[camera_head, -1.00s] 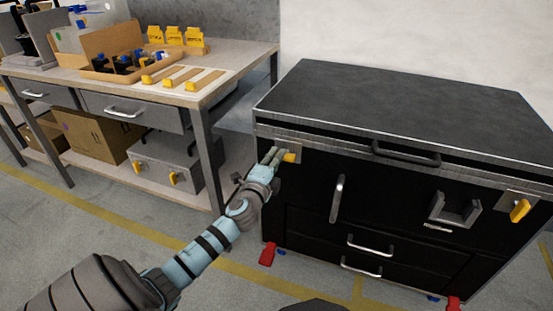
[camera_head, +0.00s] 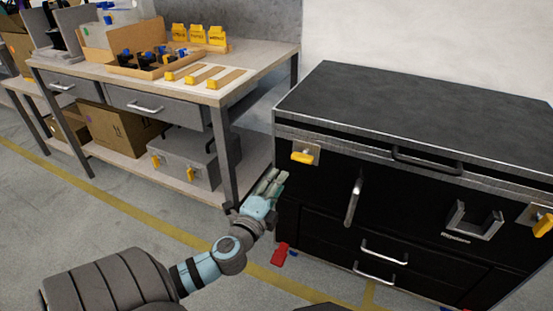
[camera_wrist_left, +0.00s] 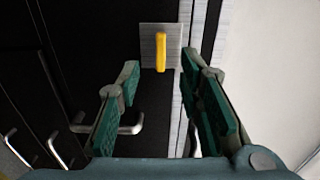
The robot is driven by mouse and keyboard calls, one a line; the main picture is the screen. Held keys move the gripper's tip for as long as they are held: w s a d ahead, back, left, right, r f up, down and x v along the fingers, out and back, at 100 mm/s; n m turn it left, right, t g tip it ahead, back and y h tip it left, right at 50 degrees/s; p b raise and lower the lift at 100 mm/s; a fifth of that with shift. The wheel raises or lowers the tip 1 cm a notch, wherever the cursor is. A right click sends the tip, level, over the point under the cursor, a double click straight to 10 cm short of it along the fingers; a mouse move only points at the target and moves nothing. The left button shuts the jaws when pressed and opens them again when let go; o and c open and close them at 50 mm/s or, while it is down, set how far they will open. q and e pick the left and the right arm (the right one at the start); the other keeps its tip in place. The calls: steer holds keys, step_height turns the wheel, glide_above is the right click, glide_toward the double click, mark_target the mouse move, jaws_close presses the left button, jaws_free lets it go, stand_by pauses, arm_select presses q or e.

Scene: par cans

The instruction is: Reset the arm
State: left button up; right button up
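My left arm comes in from the lower left, and its gripper (camera_head: 272,183) is just left of the black cabinet's front left edge, below a yellow latch (camera_head: 303,157) on a metal plate. In the left wrist view, the two green-padded fingers (camera_wrist_left: 163,105) are spread apart with nothing between them. The yellow latch (camera_wrist_left: 161,52) shows beyond the fingertips, apart from them. My right gripper is in neither view.
The black cabinet (camera_head: 420,110) stands at the right with metal handles and a second yellow latch (camera_head: 543,225). A workbench (camera_head: 255,60) with drawers and bins stands at the left. A red caster pedal (camera_head: 279,254) sits near the floor. Grey floor lies open in front.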

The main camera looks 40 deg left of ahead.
arm_select(q)
steer(key=shift+s, duration=0.15)
stand_by(0.4)
steer(key=s+a+f+n+g, duration=0.1)
steer(key=s+f+n+g, duration=0.3)
steer(key=f, duration=0.7)
steer(key=s+f+n+g, duration=0.3)
steer(key=f+n+g, duration=0.1)
steer(key=f, duration=0.7)
steer(key=s+d+f+n+g+h, duration=0.5)
steer(key=s+d+f+n+g, duration=0.1)
steer(key=s+d+f, duration=1.05)
steer(key=s+a+r+g+p, duration=0.1)
steer(key=s+a+r+p, duration=0.1)
steer(key=s+r+p, duration=1.2)
steer(key=shift+a+r+g+p, duration=0.35)
steer(key=shift+r+p, duration=1)
steer(key=shift+p, duration=5.5)
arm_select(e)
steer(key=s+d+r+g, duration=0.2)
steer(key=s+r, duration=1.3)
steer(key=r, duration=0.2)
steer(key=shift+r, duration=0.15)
